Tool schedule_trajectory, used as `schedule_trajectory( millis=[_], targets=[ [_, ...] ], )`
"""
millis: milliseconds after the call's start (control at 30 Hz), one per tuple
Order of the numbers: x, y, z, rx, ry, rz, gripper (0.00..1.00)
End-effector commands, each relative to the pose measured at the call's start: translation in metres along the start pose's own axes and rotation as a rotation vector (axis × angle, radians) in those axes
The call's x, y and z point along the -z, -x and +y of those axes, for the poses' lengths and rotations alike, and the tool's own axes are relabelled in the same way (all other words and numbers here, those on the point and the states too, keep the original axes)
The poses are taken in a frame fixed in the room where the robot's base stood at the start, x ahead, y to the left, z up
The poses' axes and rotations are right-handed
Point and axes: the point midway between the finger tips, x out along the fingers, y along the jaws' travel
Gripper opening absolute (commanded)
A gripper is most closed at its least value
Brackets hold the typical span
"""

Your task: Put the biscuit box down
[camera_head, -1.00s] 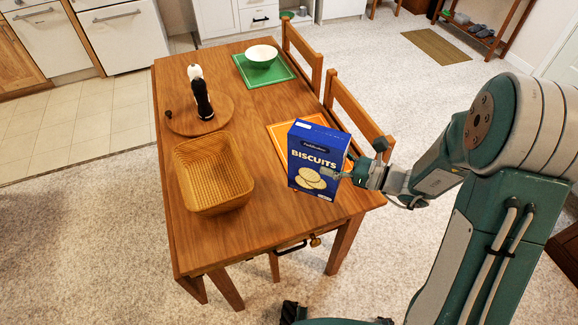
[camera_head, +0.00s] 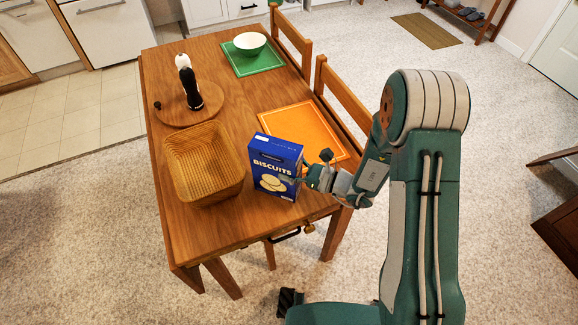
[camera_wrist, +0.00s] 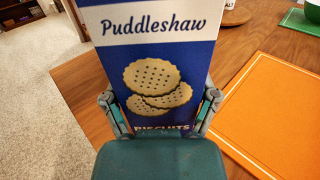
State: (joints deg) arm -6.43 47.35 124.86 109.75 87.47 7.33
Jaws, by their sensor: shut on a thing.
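The blue biscuit box (camera_head: 273,169) is upright at the near part of the wooden table (camera_head: 215,232), just right of the wicker basket. My gripper (camera_head: 293,180) is shut on the box from its right side. In the wrist view the box (camera_wrist: 160,60) fills the middle, with a finger of my gripper (camera_wrist: 158,112) at each side of it. I cannot tell whether the bottom of the box touches the table.
The wicker basket (camera_head: 203,190) stands close left of the box. An orange mat (camera_head: 300,130) lies behind it. Farther back are a round board (camera_head: 172,113) with black and white mills (camera_head: 190,85), and a green mat (camera_head: 254,64) with a white bowl (camera_head: 249,43). Chairs (camera_head: 345,95) line the right side.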

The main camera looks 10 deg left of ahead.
Motion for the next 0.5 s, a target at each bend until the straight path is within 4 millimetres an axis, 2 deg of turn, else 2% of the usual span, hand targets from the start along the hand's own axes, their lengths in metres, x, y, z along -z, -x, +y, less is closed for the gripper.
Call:
schedule_trajectory(
  millis=[67, 100, 133, 167, 500],
  targets=[
    [0.0002, -0.0001, -0.0003, 0.001, 0.001, 0.002, 0.16],
    [0.0009, 0.0, -0.0001, 0.001, 0.0, 0.004, 0.81],
    [0.0009, -0.0001, -0.0001, 0.001, 0.0, 0.004, 0.94],
    [0.0009, -0.0001, -0.0001, 0.001, 0.0, 0.004, 1.0],
    [0.0005, -0.0001, -0.0001, 0.001, -0.001, 0.003, 1.0]
  ],
)
